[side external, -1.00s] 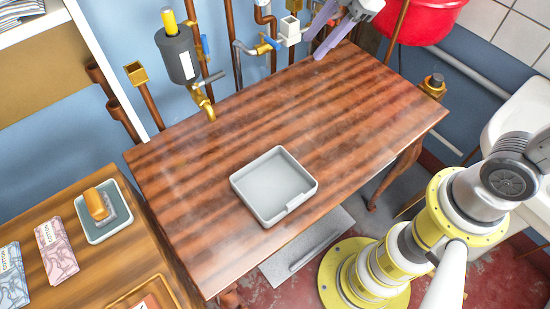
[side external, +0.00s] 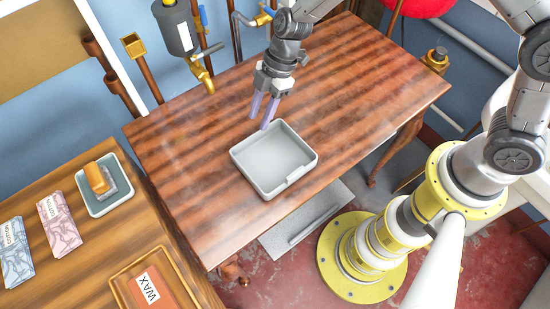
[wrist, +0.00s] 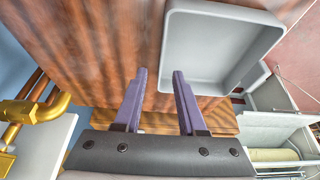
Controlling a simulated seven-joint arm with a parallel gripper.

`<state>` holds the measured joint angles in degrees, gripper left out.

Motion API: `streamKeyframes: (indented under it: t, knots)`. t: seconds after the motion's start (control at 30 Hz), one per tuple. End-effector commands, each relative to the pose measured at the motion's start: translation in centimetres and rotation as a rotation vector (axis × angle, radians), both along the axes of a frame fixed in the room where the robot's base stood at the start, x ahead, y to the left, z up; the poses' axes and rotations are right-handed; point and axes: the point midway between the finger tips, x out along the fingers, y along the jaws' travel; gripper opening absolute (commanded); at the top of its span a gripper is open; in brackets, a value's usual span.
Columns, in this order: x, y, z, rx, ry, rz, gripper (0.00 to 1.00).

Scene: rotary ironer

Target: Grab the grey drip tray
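The grey drip tray (side external: 273,160) is a shallow, square, open tray with a notch in its front wall. It lies flat on the wooden table and looks empty. My gripper (side external: 263,112) points down just behind the tray's back left wall, with its two purple fingers apart and nothing between them. The fingers appear apart from the tray. I cannot tell their exact height above the table.
The wooden table (side external: 200,140) is clear around the tray. A brass tap (side external: 204,78) hangs over its back left edge. At the left, a side bench holds a small dish (side external: 105,203) with a sponge-like block, cotton packets (side external: 60,225) and a wax tray (side external: 150,287).

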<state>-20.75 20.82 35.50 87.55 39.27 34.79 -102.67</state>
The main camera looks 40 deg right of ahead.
Motion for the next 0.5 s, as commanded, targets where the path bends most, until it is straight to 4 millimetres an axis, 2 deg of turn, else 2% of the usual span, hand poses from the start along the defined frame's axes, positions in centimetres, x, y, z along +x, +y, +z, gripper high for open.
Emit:
streamKeyframes:
  t: [0.27,0.5]
  knots:
    - [-0.1,0.7,-1.9,-0.001,0.001,0.0,0.4]
    - [-0.3,1.8,-5.2,-0.001,0.001,0.0,0.4]
